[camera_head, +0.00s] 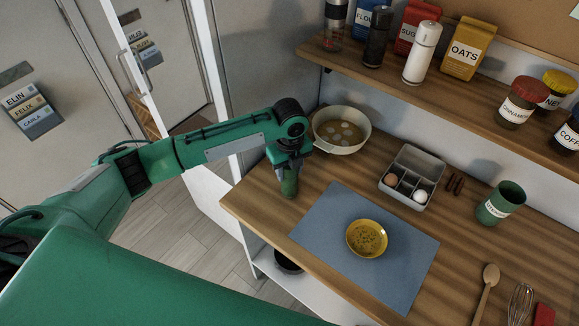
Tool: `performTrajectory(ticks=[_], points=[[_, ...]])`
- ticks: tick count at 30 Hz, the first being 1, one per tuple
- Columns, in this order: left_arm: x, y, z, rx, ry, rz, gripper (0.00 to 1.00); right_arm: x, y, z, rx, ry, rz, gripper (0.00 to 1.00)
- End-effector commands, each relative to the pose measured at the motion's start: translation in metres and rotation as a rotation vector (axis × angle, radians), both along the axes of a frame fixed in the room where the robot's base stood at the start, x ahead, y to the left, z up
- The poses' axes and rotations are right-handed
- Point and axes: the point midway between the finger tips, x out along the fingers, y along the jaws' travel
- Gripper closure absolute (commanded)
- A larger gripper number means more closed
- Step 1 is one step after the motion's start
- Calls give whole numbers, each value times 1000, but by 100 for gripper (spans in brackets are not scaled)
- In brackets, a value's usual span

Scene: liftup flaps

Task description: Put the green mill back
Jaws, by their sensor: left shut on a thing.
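The green mill (289,186) is upright at the left end of the wooden counter. My left gripper (289,168) comes down on it from above and is shut on it, hiding its upper part. Its base is at or very near the counter top; I cannot tell whether it touches. On the upper wooden shelf (440,95) stand other mills: a clear one with a dark top (334,20), a black one (376,38) and a white one (421,54). My right gripper is out of view.
A cream pot (360,141) stands behind the mill. A blue mat (325,222) carries a yellow bowl (367,239). An egg box (416,160), green cup (502,204), wooden spoon (487,290) and whisk (521,303) lie further right. Flour, sugar, oats (466,50) and jars line the shelf.

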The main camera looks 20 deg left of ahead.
Motion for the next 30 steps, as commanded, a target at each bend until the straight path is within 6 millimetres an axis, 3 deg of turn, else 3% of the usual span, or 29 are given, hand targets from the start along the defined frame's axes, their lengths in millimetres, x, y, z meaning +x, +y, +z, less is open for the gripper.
performTrajectory(ticks=[9,10,12,23,30], points=[[0,0,-3,1,-1,0,100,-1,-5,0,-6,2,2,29],[0,0,-3,1,-1,0,51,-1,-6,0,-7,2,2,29],[0,0,-2,1,-1,0,37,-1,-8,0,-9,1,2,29],[0,0,1,-1,-2,0,35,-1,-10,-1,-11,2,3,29],[2,0,37,-1,-6,0,35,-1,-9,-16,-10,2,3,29]])
